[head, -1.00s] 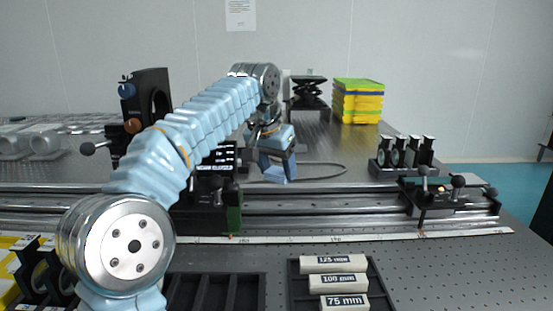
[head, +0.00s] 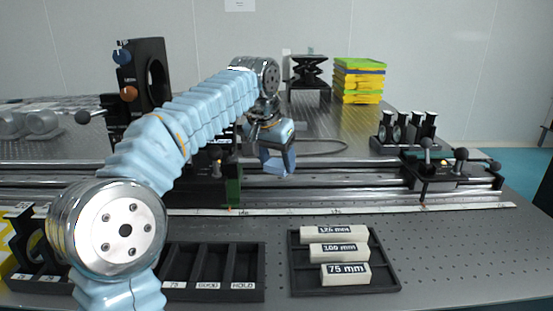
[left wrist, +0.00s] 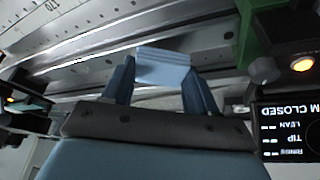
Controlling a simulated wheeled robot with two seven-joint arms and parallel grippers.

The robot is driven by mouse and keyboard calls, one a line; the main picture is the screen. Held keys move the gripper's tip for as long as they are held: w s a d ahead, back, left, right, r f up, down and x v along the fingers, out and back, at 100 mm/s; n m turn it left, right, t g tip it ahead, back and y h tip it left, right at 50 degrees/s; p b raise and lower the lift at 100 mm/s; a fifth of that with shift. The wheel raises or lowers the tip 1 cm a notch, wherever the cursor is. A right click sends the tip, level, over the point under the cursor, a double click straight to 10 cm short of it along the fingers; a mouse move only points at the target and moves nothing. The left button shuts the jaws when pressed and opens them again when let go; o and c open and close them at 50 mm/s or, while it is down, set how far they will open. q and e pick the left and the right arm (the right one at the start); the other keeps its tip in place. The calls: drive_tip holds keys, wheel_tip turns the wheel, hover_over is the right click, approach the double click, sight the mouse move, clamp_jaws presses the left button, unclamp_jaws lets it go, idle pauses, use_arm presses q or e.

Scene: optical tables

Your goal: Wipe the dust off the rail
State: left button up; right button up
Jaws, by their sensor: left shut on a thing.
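The long grey metal rail (head: 340,182) runs left to right across the table in the head view. It also crosses behind the fingers in the left wrist view (left wrist: 85,72). My left gripper (head: 278,158) is over the rail's middle part. Its two fingers (left wrist: 160,82) are shut on a folded light blue cloth (left wrist: 163,66). The cloth's lower edge (head: 277,168) overlaps the rail in the head view; I cannot tell whether it touches. Dust on the rail is too faint to make out. My right gripper is not in view.
Another carrier with knobs (head: 445,172) sits at the right. A display (left wrist: 285,130) is close to the gripper. In front are a scale strip (head: 400,207) and a tray of labelled blocks (head: 385,275).

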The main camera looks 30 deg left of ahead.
use_arm(q)
drive_tip(key=shift+f+b, duration=0.75)
drive_tip(key=shift+f, duration=0.25)
idle(0.3)
